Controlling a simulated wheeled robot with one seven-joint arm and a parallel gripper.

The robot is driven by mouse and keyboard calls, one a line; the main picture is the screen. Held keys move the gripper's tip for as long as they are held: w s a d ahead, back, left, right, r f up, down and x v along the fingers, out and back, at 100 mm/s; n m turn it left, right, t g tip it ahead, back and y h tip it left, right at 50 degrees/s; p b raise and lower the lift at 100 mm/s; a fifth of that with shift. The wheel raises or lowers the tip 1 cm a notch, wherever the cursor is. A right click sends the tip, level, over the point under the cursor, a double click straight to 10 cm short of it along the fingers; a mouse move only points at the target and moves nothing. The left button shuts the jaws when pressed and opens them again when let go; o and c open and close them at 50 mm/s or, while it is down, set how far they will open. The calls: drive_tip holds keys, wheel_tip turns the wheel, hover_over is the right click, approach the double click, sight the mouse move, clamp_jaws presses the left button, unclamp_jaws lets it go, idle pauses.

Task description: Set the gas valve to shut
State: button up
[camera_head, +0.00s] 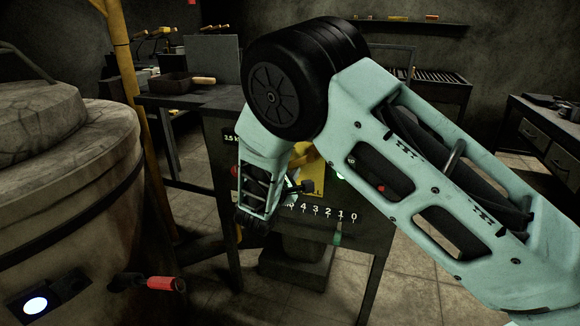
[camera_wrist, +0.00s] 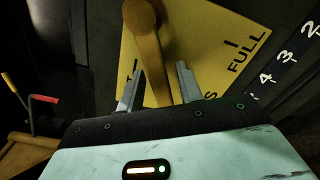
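The gas valve shows in the wrist view as a dull yellow lever (camera_wrist: 150,55) on a pivot at the top, over a yellow plate (camera_wrist: 215,40). The plate bears a mark with the word FULL on the right; other lettering is partly hidden. The lever hangs down between the two fingers of my gripper (camera_wrist: 159,85). The fingers are apart, one on each side of it, with a gap showing on the right. The lever's lower end is hidden behind my gripper body. In the head view the yellow plate (camera_head: 312,172) is partly covered by my arm.
A numbered scale (camera_head: 325,213) runs along the panel below the plate. A large round furnace (camera_head: 70,180) with a red-gripped handle (camera_head: 165,284) stands at the left. A yellow post (camera_head: 130,80) rises beside it. A bench with drawers (camera_head: 560,140) is at the right.

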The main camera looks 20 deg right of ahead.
clamp_jaws()
drive_tip(key=m+b, duration=0.1)
drive_tip(key=b, duration=0.1)
drive_tip(key=r+m+b, duration=0.1)
drive_tip(key=m, duration=0.1)
drive_tip(key=shift+w+a+r+b, duration=0.1)
drive_tip(key=shift+w+a+b, duration=0.05)
drive_tip(key=shift+a+b, duration=0.2)
drive_tip(key=shift+r+m+b, duration=1)
drive_tip(key=shift+m+b, duration=0.6)
drive_tip(key=shift+b, duration=0.25)
drive_tip(key=shift+o, duration=1.2)
unclamp_jaws()
drive_tip(key=shift+r, duration=0.1)
drive_tip(key=shift+a, duration=0.1)
drive_tip(key=p+v, duration=0.2)
drive_tip(key=v, duration=1.5)
